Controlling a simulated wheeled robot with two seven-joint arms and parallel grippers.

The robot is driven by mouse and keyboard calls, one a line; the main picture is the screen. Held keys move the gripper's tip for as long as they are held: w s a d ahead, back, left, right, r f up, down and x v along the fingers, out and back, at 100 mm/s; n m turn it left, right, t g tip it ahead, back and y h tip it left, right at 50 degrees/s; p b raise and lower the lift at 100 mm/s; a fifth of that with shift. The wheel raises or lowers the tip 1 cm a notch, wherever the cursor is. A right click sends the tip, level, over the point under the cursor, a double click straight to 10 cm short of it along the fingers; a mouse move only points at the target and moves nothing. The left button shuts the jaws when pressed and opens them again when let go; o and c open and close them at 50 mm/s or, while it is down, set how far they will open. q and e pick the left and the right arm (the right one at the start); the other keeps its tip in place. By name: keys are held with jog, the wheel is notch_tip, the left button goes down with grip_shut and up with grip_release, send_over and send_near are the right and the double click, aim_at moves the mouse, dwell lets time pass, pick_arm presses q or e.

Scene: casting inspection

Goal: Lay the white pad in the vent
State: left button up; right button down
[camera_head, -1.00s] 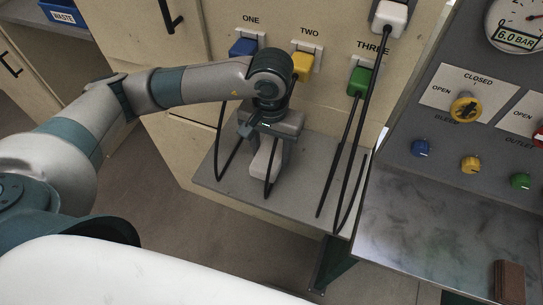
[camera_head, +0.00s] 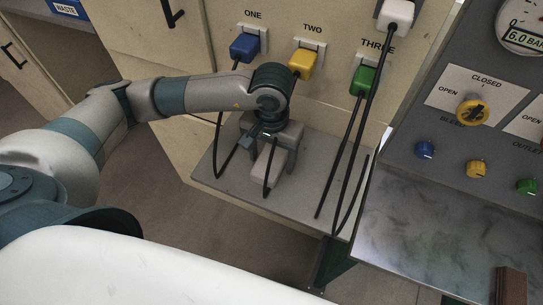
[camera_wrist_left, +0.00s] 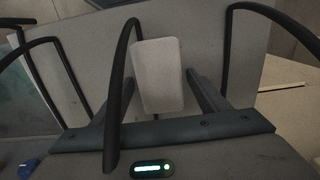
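A pale, white-looking block (camera_head: 266,171) lies on the grey shelf under my left gripper; I take it to be the white pad. It also shows as a pale rounded rectangle (camera_wrist_left: 158,75) in the left wrist view. My left gripper (camera_head: 274,160) points down over it. In the left wrist view its dark fingers (camera_wrist_left: 152,98) stand apart on either side of the block, with a gap on each side. The gripper looks open. I cannot make out the vent in these frames. My right gripper is out of view.
The grey shelf (camera_head: 213,165) carries black cables hanging from the blue (camera_head: 244,47), yellow (camera_head: 303,63) and green (camera_head: 365,80) plugs. One cable (camera_wrist_left: 128,60) loops close beside the block. A valve panel (camera_head: 440,130) and a marbled ledge (camera_head: 420,245) with a brown block (camera_head: 511,288) stand to the right.

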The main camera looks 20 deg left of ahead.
aim_at(271, 158)
pick_arm(q)
jog(key=shift+r+p, duration=0.15)
jog(key=shift+p, duration=0.15)
jog(key=shift+r+b, duration=0.5)
notch_tip(271, 158, up, 11)
jog(key=b, duration=0.4)
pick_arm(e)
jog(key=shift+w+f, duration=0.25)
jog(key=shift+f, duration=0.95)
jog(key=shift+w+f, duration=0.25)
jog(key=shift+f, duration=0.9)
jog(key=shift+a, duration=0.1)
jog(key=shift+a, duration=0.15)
pick_arm(q)
jog(key=shift+o, duration=0.5)
